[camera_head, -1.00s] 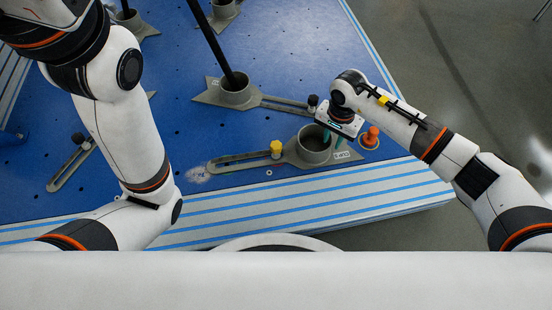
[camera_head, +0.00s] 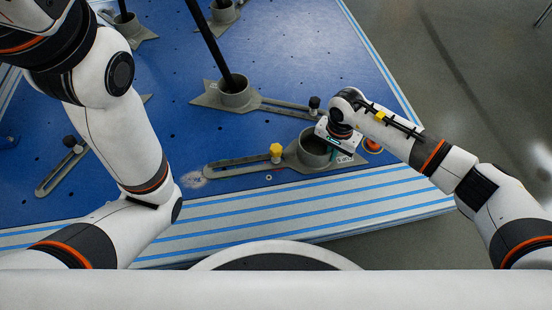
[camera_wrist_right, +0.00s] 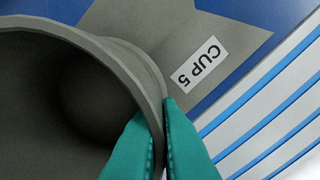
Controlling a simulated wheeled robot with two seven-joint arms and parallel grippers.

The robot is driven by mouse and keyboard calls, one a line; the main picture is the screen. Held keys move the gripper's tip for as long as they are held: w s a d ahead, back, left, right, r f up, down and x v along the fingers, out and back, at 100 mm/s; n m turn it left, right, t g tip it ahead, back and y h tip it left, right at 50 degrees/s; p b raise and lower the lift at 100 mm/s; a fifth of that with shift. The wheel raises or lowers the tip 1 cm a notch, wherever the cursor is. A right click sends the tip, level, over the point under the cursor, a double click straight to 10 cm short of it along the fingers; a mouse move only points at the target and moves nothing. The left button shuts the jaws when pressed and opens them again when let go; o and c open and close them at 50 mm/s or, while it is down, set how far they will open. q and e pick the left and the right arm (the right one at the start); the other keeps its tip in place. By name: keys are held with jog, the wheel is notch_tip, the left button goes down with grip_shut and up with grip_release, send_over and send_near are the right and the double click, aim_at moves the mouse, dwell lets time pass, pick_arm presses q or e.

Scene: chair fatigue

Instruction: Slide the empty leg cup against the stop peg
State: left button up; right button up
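The empty leg cup (camera_head: 313,146) is a grey round cup on a flat slotted base near the table's front edge. Its base carries a "CUP 5" label, readable in the right wrist view (camera_wrist_right: 199,63). My right gripper (camera_head: 334,149) is at the cup's right side. In the right wrist view its teal fingers (camera_wrist_right: 160,135) lie on both sides of the cup wall, close against it. An orange peg (camera_head: 373,145), apparently the stop peg, stands right of the cup, partly hidden by my gripper. My left arm crosses the left side; its gripper is out of view.
A yellow knob (camera_head: 276,151) sits at the cup base's slot. Another cup (camera_head: 236,94) behind holds a dark leg, with a black knob (camera_head: 314,102) at its slotted arm. The blue table (camera_head: 180,70) ends at a striped front edge.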

grip_shut()
jog(key=shift+w+d, duration=0.2)
jog(key=shift+d, duration=0.7)
jog(key=shift+w+d, duration=0.15)
jog(key=shift+d, duration=0.75)
jog(key=shift+w+d, duration=0.2)
jog(key=shift+d, duration=0.7)
jog(key=o, duration=0.5)
grip_release()
jog(key=shift+o, duration=0.2)
notch_tip(320, 180, up, 4)
jog(key=p, duration=0.3)
jog(key=shift+r, duration=0.1)
jog(key=shift+a+r+p, duration=0.1)
jog(key=shift+r+p, duration=0.45)
jog(key=shift+r, duration=0.35)
